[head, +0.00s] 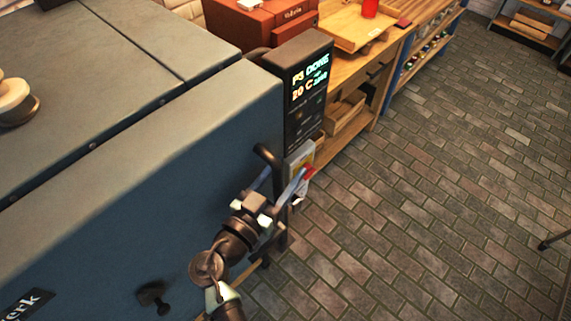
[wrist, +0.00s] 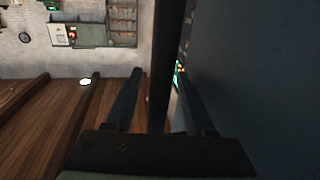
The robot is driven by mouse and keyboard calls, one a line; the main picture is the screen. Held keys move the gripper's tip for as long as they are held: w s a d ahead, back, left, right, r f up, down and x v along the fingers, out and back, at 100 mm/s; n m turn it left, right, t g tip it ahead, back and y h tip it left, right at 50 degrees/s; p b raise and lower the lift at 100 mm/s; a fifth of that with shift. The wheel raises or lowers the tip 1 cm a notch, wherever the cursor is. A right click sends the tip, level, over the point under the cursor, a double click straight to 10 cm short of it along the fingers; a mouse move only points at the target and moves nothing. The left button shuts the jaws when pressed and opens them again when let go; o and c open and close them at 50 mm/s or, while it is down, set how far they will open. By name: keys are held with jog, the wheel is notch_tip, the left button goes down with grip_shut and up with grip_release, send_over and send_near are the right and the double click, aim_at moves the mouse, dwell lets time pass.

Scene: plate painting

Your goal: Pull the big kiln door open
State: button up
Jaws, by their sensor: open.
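The big kiln door (head: 185,195) is the dark blue panel at the left of the head view. It lies along the kiln body (head: 75,90) with only a thin dark seam between them, so it looks closed. Its black bar handle (head: 265,154) stands at the door's right edge and is partly hidden by my gripper. My gripper (head: 284,176) is open at the handle. In the wrist view the dark handle bar (wrist: 166,60) runs between the fingers of my gripper (wrist: 160,76), with gaps on both sides. The door face (wrist: 260,80) fills the right of that view.
A control panel (head: 306,90) showing "DONE" and 20 C stands right beside the handle. A black knob (head: 154,297) sits low on the door. A wooden bench (head: 378,58) with a red box kiln (head: 262,22) stands behind.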

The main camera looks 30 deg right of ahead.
jog(key=shift+w+d, duration=0.1)
jog(key=shift+d, duration=0.05)
jog(key=shift+c, duration=0.2)
grip_shut()
dwell(1.2)
